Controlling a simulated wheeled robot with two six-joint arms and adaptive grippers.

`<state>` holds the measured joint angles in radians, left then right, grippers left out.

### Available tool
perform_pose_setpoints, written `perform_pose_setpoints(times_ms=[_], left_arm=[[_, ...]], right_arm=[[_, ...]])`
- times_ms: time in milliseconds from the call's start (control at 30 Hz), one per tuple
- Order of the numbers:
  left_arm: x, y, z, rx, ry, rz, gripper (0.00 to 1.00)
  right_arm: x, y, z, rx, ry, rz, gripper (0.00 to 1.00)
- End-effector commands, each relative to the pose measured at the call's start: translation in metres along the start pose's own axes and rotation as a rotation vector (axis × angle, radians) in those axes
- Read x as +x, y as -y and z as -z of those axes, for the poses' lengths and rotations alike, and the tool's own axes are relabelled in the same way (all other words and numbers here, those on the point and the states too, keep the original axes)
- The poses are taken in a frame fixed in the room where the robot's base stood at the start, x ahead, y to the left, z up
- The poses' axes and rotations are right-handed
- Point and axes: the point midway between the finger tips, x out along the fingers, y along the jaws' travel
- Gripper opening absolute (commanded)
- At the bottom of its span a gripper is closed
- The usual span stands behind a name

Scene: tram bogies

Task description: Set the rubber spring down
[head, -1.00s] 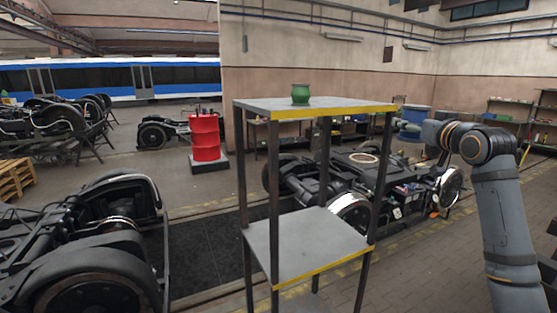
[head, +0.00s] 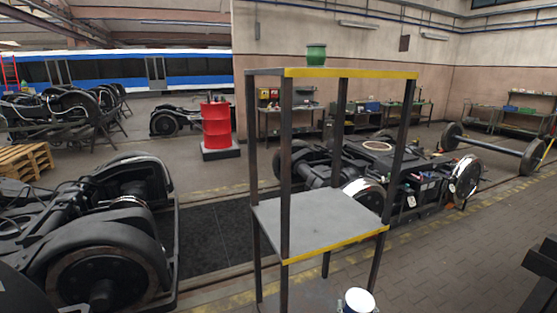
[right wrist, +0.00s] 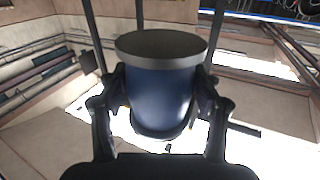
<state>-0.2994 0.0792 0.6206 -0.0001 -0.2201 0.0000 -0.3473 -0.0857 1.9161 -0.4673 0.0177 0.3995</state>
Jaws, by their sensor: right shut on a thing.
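The rubber spring is a dark blue cylinder with a pale, flat end plate (right wrist: 160,46). My right gripper (right wrist: 165,90) is shut on its sides in the right wrist view. In the head view the rubber spring (head: 358,300) shows at the bottom edge, in front of the shelf rack, with its pale end up. It is held in the air; the gripper around it is hidden below the picture edge. A green round part (head: 316,54) stands on the rack's top shelf (head: 350,73). My left gripper is not in view.
The rack's middle shelf (head: 320,222) is bare and has a yellow front edge. Dark posts stand at its corners. A bogie (head: 400,175) stands behind the rack, another bogie (head: 100,235) at left. A red barrel (head: 216,125) stands further back.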

Motion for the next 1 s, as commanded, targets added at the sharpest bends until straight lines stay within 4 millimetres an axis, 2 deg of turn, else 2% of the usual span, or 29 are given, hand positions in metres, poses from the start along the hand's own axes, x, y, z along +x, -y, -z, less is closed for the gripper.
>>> perform_pose_setpoints(times_ms=[33, 100, 233, 1000], left_arm=[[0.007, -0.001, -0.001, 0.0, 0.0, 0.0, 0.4], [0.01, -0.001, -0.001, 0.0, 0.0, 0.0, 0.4], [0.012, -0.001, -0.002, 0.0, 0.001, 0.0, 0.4], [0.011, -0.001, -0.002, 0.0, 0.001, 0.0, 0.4]], right_arm=[[-0.015, 0.005, -0.015, 0.001, 0.004, 0.004, 0.15], [-0.031, 0.011, -0.025, -0.006, 0.007, 0.012, 0.15], [-0.046, 0.017, -0.034, -0.011, 0.009, 0.021, 0.15], [-0.048, 0.017, -0.034, -0.013, 0.01, 0.023, 0.15]])
